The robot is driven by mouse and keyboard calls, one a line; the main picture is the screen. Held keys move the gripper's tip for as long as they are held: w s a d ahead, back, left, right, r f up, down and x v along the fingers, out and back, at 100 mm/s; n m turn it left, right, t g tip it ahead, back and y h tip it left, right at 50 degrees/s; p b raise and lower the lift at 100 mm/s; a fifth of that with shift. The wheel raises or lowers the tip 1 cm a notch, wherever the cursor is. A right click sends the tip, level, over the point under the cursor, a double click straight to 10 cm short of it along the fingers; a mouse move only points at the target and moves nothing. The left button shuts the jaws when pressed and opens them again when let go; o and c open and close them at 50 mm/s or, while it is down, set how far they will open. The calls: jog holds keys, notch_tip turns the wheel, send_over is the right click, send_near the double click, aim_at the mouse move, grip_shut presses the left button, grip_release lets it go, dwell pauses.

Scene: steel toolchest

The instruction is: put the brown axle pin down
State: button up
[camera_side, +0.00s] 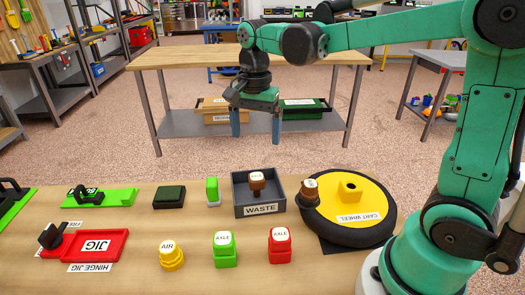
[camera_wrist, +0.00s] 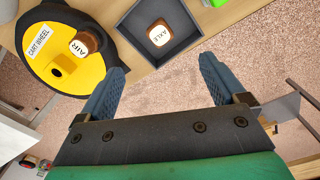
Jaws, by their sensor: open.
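The brown axle pin (camera_side: 257,182) stands in the dark grey waste tray (camera_side: 239,190), its white top marked AXLE. In the wrist view the pin (camera_wrist: 160,33) is inside the tray (camera_wrist: 128,28), apart from my gripper. My gripper (camera_side: 256,132) is open and empty, high above and beyond the tray, with its fingers pointing down. In the wrist view its two blue fingers (camera_wrist: 160,70) are spread wide with nothing between them.
A yellow and black cart wheel (camera_side: 375,205) lies right of the tray, with a brown AIR piece (camera_side: 309,190) at its left edge. In front stand a yellow AIR piece (camera_side: 172,256), a green AXLE piece (camera_side: 225,250) and a red one (camera_side: 280,247). A red jig (camera_side: 98,243) lies left.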

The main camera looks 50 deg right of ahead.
jog(key=s+a+f+n+t, duration=0.1)
jog(key=s+a+n+t, duration=0.2)
jog(key=s+n+t, duration=0.4)
jog(key=n, duration=0.6)
jog(key=shift+f+n, duration=0.2)
jog(key=shift+n, duration=0.2)
